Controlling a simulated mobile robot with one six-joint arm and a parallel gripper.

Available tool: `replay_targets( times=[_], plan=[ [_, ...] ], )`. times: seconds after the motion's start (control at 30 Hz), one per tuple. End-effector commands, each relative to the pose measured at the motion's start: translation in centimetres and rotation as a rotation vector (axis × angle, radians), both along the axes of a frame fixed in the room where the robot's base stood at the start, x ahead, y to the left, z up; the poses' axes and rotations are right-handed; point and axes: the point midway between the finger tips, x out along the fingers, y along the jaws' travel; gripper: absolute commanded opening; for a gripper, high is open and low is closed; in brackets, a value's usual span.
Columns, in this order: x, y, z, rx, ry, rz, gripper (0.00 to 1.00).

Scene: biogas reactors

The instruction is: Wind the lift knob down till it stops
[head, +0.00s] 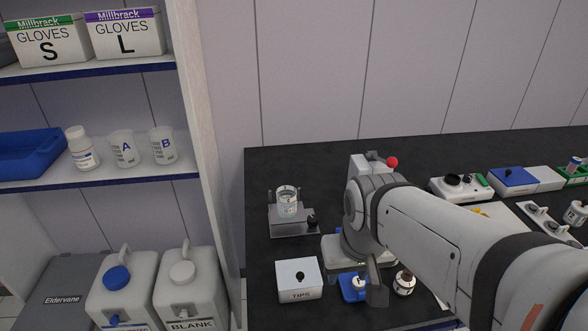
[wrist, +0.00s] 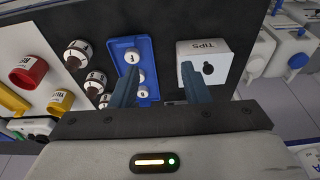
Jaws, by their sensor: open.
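A small grey lift stand (head: 290,229) stands on the black bench, left of my arm in the head view. A black knob (head: 312,222) sits at its right front corner and looks like the lift knob. The lift stand is not in the wrist view. In the head view my arm partly hides the gripper.
The TIPS box (head: 299,280) stands in front of the lift stand. Several small bottles (wrist: 77,54) stand left of the blue tray. A red-lidded jar (wrist: 28,71) is farther left. A shelf unit (head: 205,130) rises left of the bench. Bench behind the lift stand is clear.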

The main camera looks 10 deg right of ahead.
Motion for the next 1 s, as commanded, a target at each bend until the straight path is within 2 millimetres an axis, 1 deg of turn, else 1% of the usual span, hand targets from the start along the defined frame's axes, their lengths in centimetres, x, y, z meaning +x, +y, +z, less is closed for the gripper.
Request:
replay_targets(
  times=[0.03, 0.1, 0.17, 0.27, 0.37, 0.4, 0.47, 0.5, 0.57, 0.6, 0.7, 0.83, 0.9, 1.0],
  plan=[
    [0.3, 0.0, 0.0, 0.007, 0.002, -0.017, 0.46],
    [1.0, 0.1, 0.1, 0.028, 0.007, -0.07, 0.5],
    [2.0, 0.1, 0.2, 0.06, 0.017, -0.148, 0.5],
    [4.7, 0.1, 0.4, 0.138, 0.044, -0.367, 0.5],
    [8.1, 0.0, 0.3, 0.235, 0.082, -0.644, 0.5],
    [9.6, -0.1, 0.3, 0.273, 0.1, -0.757, 0.5],
    [11.7, -0.3, 0.1, 0.329, 0.131, -0.929, 0.5],
    [13.2, -0.4, -0.1, 0.365, 0.153, -1.042, 0.5],
    [15.3, -0.8, -0.5, 0.415, 0.187, -1.208, 0.5],
    [16.7, -1.0, -0.8, 0.447, 0.211, -1.315, 0.5],
    [19.7, -1.6, -1.6, 0.513, 0.271, -1.552, 0.5],
    [22.6, -2.3, -2.4, 0.572, 0.333, -1.779, 0.5],
    [23.5, -2.5, -2.7, 0.59, 0.357, -1.859, 0.5],
    [24.3, -2.7, -3.1, 0.606, 0.379, -1.925, 0.5]
  ],
)
